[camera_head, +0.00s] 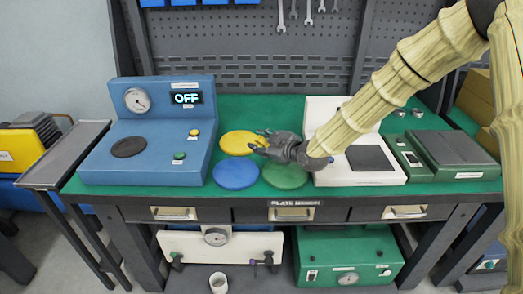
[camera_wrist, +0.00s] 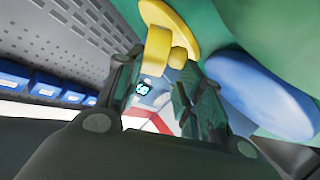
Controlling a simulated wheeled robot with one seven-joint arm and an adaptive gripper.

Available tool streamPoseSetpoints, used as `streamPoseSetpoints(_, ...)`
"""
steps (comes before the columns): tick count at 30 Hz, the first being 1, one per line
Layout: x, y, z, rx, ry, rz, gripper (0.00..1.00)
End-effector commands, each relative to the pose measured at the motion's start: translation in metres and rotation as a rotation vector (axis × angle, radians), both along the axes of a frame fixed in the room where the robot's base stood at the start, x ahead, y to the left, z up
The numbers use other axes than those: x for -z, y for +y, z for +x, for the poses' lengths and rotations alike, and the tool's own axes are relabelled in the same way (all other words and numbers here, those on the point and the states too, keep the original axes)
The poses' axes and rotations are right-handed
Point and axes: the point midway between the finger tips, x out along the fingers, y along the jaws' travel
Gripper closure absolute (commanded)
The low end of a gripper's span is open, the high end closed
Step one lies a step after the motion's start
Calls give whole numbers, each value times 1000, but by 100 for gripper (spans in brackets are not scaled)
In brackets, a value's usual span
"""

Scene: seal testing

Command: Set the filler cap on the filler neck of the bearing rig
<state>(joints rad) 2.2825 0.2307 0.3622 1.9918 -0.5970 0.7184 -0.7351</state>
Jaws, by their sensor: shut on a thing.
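My gripper (camera_head: 262,144) is low over the bench, by the right edge of a flat yellow disc. In the wrist view its fingers (camera_wrist: 158,88) are shut on a small yellow part, which looks like the filler cap (camera_wrist: 157,50). The cap shows a flat edge and a round stub, just beyond the fingertips. In the head view I cannot tell the cap from the yellow disc behind the fingers. I cannot make out a filler neck, nor tell which unit is the bearing rig.
A blue console (camera_head: 110,160) with an OFF display stands left of my gripper. Yellow (camera_head: 235,148), blue (camera_head: 236,174) and green (camera_head: 286,178) discs lie on the green bench top. A white unit (camera_head: 335,175) stands to the right. More units stand on the lower shelf.

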Motion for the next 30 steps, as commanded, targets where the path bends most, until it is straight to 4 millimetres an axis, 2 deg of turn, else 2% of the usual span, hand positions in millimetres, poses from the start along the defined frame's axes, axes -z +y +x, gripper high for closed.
streamPoseSetpoints(9, 30, 0, -1, 1, 1, 1, 79)
streamPoseSetpoints(21, 35, 0, -1, 0, 0, 0, 79)
streamPoseSetpoints(22, 34, 0, -1, 1, -1, 0, 58)
streamPoseSetpoints(23, 33, 0, -1, 1, -1, 0, 53)
streamPoseSetpoints(30, 33, 0, -1, 0, 1, 1, 53)
